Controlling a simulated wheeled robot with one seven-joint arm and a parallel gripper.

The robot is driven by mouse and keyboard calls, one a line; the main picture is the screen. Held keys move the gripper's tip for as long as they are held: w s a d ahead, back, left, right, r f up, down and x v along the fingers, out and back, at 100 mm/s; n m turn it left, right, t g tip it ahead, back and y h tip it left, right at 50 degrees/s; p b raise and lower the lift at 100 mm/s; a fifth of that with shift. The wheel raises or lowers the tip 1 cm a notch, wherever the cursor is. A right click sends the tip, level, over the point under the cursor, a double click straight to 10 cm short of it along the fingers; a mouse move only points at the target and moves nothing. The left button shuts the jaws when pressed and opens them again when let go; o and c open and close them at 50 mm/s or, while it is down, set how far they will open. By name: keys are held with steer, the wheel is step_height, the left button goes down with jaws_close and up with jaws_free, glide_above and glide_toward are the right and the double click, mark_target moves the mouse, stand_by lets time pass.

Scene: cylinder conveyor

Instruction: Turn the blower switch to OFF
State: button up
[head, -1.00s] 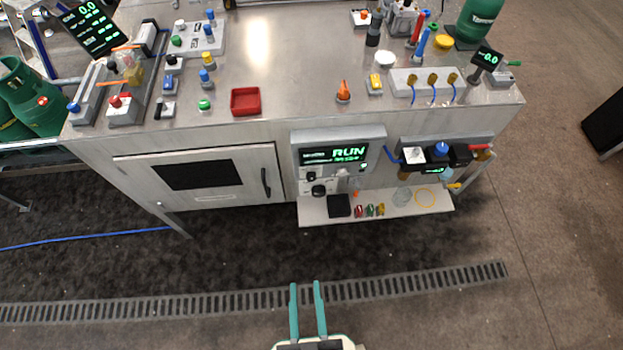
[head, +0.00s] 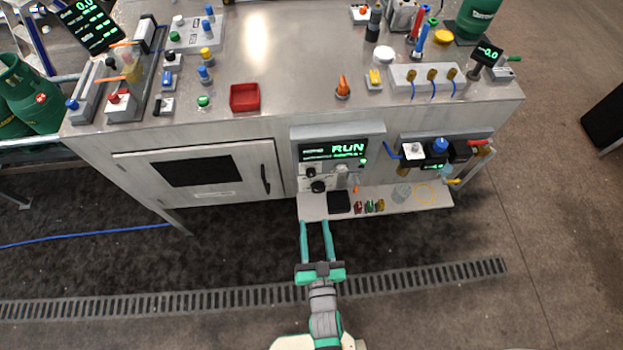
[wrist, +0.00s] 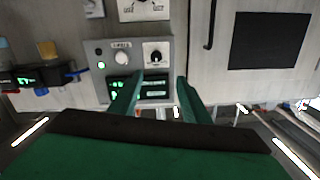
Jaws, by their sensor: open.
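The grey control box (head: 293,150) on the cabinet front has a lit display (head: 333,151) reading RUN. A dark rotary knob (head: 318,187) sits below it on a pale plate; the same plate is cut off at the top of the wrist view (wrist: 145,5). In the wrist view the box is upside down, with a white knob (wrist: 121,57), a black knob (wrist: 155,57) and a lit green lamp (wrist: 101,65). I cannot read which knob is the blower switch. My gripper (head: 316,223) is open and empty, in front of and apart from the box. Its fingers also show in the wrist view (wrist: 161,78).
A shelf (head: 313,208) with a black pad (head: 339,201) and several small coloured parts juts out below the box. A valve assembly (head: 440,150) is at right. A cabinet door (head: 225,190) with a handle (head: 265,178) is at left. The floor in front is clear.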

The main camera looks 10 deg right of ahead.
glide_toward(311, 176)
steer(key=shift+m+t, duration=0.3)
steer(key=shift+m, duration=0.1)
steer(key=w, duration=0.8)
steer(key=shift+w+f, duration=0.35)
steer(key=c, duration=1)
